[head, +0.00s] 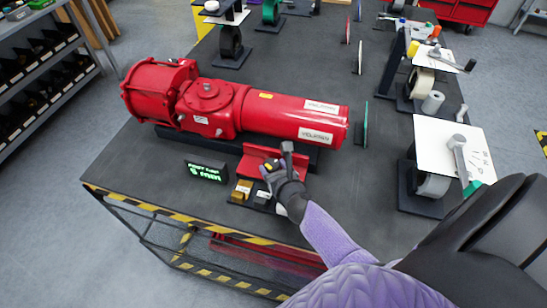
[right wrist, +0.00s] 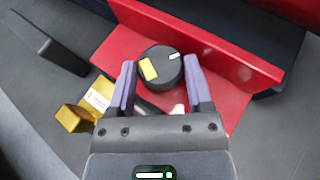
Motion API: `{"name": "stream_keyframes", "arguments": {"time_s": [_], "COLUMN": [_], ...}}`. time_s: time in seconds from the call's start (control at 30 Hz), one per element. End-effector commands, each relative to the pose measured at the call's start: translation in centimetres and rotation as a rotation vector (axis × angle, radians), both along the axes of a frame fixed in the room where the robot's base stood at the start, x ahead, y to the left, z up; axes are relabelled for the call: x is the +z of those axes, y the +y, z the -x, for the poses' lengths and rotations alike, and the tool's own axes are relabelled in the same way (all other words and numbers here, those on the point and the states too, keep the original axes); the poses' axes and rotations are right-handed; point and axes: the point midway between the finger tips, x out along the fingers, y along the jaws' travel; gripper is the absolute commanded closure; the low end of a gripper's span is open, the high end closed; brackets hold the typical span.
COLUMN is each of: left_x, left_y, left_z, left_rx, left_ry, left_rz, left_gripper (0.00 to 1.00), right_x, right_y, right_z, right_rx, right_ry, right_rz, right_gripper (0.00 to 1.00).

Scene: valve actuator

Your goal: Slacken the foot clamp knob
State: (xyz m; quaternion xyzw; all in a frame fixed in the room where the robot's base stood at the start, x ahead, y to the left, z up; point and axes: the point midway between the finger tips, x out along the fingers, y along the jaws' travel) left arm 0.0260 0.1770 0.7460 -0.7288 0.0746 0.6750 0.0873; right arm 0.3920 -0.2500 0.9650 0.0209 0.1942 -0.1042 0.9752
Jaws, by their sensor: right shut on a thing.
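The foot clamp knob is a round black knob (right wrist: 161,68) with a yellow mark and a white mark on its top. It sits at the red foot bracket (right wrist: 215,95) and shows between the fingers in the right wrist view. My right gripper (right wrist: 160,80) is shut on the knob, one purple finger at each side. In the head view my right gripper (head: 268,172) reaches in from the lower right and hides most of the knob. The red bracket (head: 262,152) stands in front of the red valve actuator (head: 235,108). My left gripper is not in view.
A small display with green text (head: 208,172) stands left of the bracket. Yellow blocks (head: 243,188) lie by my right gripper, and a brass block shows in the right wrist view (right wrist: 72,118). The table's striped front edge (head: 180,216) is close. Stands with white plates (head: 445,150) are at the right.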

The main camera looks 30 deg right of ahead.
Motion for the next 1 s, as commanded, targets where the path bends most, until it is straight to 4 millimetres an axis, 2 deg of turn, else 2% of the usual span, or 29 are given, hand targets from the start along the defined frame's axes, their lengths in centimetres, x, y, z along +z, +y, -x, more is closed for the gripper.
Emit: {"name": "stream_keyframes", "arguments": {"time_s": [0.53, 0.57, 0.7, 0.73, 1.0], "left_x": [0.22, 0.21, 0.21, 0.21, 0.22], "left_y": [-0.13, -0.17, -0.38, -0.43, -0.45], "left_z": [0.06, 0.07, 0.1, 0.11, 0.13], "left_rx": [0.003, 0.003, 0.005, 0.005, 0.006], "left_ry": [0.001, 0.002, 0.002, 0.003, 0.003], "left_rz": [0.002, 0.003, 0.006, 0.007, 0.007], "left_gripper": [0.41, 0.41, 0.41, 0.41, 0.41], "right_x": [-0.06, -0.05, -0.04, -0.04, 0.01], "right_y": [-0.04, -0.04, -0.04, -0.05, -0.13], "right_z": [0.01, 0.01, 0.01, 0.01, -0.01], "right_rx": [0.023, 0.023, 0.023, 0.023, 0.02], "right_ry": [0.001, 0.001, 0.001, 0.001, 0.0], "right_rz": [0.0, 0.0, 0.0, 0.0, 0.001], "right_gripper": [0.94, 0.33, 0.04, 0.0, 0.0]}}
